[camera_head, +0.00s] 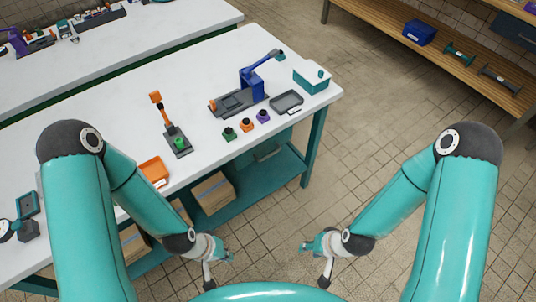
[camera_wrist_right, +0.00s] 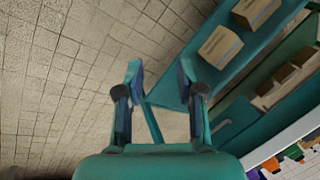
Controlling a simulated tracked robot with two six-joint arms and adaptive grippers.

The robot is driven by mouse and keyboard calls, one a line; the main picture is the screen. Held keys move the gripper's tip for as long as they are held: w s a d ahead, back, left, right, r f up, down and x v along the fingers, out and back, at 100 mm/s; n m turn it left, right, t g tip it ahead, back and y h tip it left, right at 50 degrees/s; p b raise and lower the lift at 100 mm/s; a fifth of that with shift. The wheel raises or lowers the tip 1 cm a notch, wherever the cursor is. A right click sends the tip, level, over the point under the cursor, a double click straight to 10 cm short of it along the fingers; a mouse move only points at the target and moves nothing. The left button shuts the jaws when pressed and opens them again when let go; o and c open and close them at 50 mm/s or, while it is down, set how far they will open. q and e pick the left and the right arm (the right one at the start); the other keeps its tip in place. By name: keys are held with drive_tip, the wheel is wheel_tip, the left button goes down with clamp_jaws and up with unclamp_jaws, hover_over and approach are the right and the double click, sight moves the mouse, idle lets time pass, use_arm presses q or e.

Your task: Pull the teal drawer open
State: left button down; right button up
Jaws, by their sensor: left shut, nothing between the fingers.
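The teal drawer (camera_head: 271,146) sits under the right part of the white table's front edge, its front flush with the frame as far as I can tell. In the right wrist view the teal drawer front (camera_wrist_right: 236,117) shows at the right, with a pale handle bar. My left gripper (camera_head: 226,256) is shut and empty, in front of the table and below the drawer in the picture. My right gripper (camera_head: 307,246) is apart from the drawer; in the right wrist view its two fingers (camera_wrist_right: 161,72) are spread with nothing between them.
A teal lower shelf (camera_head: 250,194) holds cardboard boxes (camera_head: 213,192). A table leg (camera_head: 314,147) stands right of the drawer. The white tabletop (camera_head: 205,80) carries a blue lamp-like arm, grey tray, teal box and small coloured items. The tiled floor between table and wooden shelf is clear.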

drive_tip(key=w+a+f+m+t+b, duration=0.2)
drive_tip(key=w+f+m+t+b, duration=0.15)
drive_tip(key=w+f+b, duration=0.5)
drive_tip(key=m+t+b, duration=1)
drive_tip(key=t+b, duration=0.4)
drive_tip(key=b, duration=1)
approach(269, 155)
drive_tip(key=shift+y, duration=0.4)
drive_tip(key=x, duration=0.6)
drive_tip(key=f+x, duration=0.1)
drive_tip(key=x, duration=0.3)
drive_tip(key=shift+w+d+b, duration=0.1)
drive_tip(key=shift+d+b, duration=0.05)
drive_tip(key=shift+b, duration=0.2)
clamp_jaws()
